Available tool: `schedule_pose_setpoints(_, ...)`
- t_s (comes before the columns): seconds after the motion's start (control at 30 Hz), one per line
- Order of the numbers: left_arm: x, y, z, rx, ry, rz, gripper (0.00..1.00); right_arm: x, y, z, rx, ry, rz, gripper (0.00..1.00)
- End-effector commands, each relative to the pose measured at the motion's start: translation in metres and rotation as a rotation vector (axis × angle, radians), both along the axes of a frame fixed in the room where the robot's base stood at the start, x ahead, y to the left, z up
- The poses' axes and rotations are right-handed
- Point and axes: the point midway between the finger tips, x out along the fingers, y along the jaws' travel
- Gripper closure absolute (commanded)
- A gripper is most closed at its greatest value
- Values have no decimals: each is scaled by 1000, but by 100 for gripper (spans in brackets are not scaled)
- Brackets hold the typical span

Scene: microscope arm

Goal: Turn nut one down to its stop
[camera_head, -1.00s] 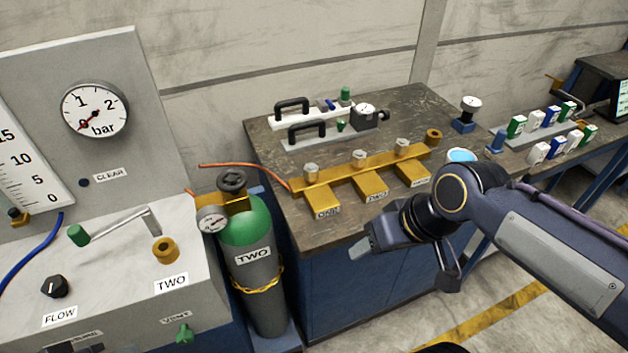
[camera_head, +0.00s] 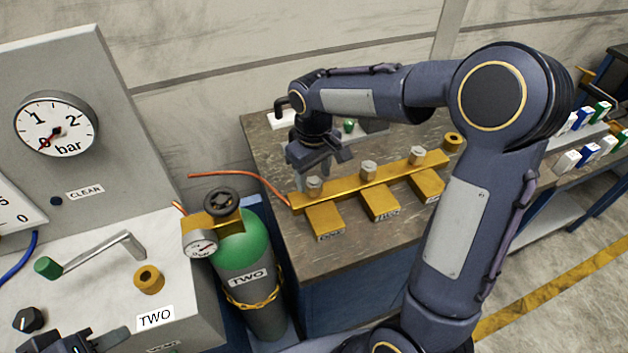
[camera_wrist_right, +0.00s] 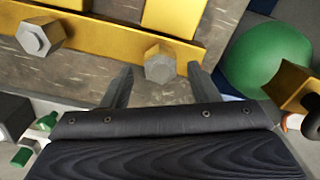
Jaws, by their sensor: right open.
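Three pale hex nuts stand along a brass bar (camera_head: 340,185) on the bench. The leftmost nut (camera_head: 314,186), which I take as nut one, sits above the leftmost brass block. The block labels are too small to read surely. My right gripper (camera_head: 314,170) reaches down over this nut from behind. In the right wrist view the same nut (camera_wrist_right: 159,63) shows between the two open finger tips, with gaps on both sides; the fingers do not grip it. The middle nut (camera_wrist_right: 40,37) is at the upper left there. My left gripper (camera_head: 80,343) is partly cut off at the bottom left.
A green-topped cylinder (camera_head: 243,245) marked TWO stands left of the bench, with an orange hose (camera_head: 240,176) running to the bar. Black-handled gear (camera_head: 285,120) lies behind my right gripper. A gauge panel (camera_head: 95,110) is at left.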

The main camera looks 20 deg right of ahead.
Motion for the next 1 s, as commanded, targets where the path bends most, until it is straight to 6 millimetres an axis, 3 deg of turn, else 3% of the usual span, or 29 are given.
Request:
schedule_pose_setpoints(0.2,0,0,0,0,0,0,64,-1,0,-24,0,2,0,45)
schedule_pose_setpoints(0.53,0,0,0,0,0,0,64,0,0,-27,1,-1,0,47)
schedule_pose_setpoints(0.87,0,0,0,0,0,0,64,0,0,-27,1,-1,0,90)
schedule_pose_setpoints(1.0,0,0,0,0,0,0,64,0,0,-27,1,-1,-5,90)
